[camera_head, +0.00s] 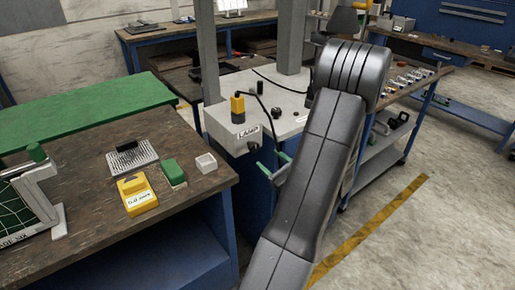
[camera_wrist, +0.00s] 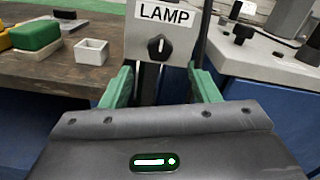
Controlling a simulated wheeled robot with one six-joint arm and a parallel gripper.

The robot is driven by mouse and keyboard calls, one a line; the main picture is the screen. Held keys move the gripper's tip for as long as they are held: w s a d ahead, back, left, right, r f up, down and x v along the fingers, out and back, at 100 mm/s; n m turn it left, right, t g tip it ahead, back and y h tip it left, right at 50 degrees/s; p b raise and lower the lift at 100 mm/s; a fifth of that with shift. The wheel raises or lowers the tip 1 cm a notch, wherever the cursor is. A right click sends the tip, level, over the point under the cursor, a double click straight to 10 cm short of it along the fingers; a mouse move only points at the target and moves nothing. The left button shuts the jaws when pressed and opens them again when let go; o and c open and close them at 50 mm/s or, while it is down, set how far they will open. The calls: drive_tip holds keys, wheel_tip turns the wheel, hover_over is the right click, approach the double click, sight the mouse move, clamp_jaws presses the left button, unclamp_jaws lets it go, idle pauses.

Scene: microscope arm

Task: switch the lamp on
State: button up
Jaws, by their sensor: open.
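A grey control box with a LAMP label (camera_wrist: 163,14) carries a black rotary knob (camera_wrist: 158,47) with a white pointer mark that looks about upright. In the head view the label (camera_head: 246,133) is on the box's front and the knob (camera_head: 253,148) is just below it. My gripper (camera_wrist: 160,75) has two green fingers spread apart with nothing between them. Its fingertips are below the knob in the wrist view and look apart from it. In the head view my gripper (camera_head: 268,160) is close in front of the box; my arm hides part of the bench behind.
A wooden table (camera_head: 95,215) at left holds a yellow device (camera_head: 137,194), a green block (camera_head: 174,173) and a small white open box (camera_head: 206,163). A trolley with small parts (camera_head: 407,78) is at right.

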sight(256, 148)
drive_tip(key=p+x, duration=0.1)
drive_tip(key=x, duration=0.6)
drive_tip(key=shift+w+a, duration=0.2)
drive_tip(key=shift+w, duration=0.05)
drive_tip(key=c, duration=1)
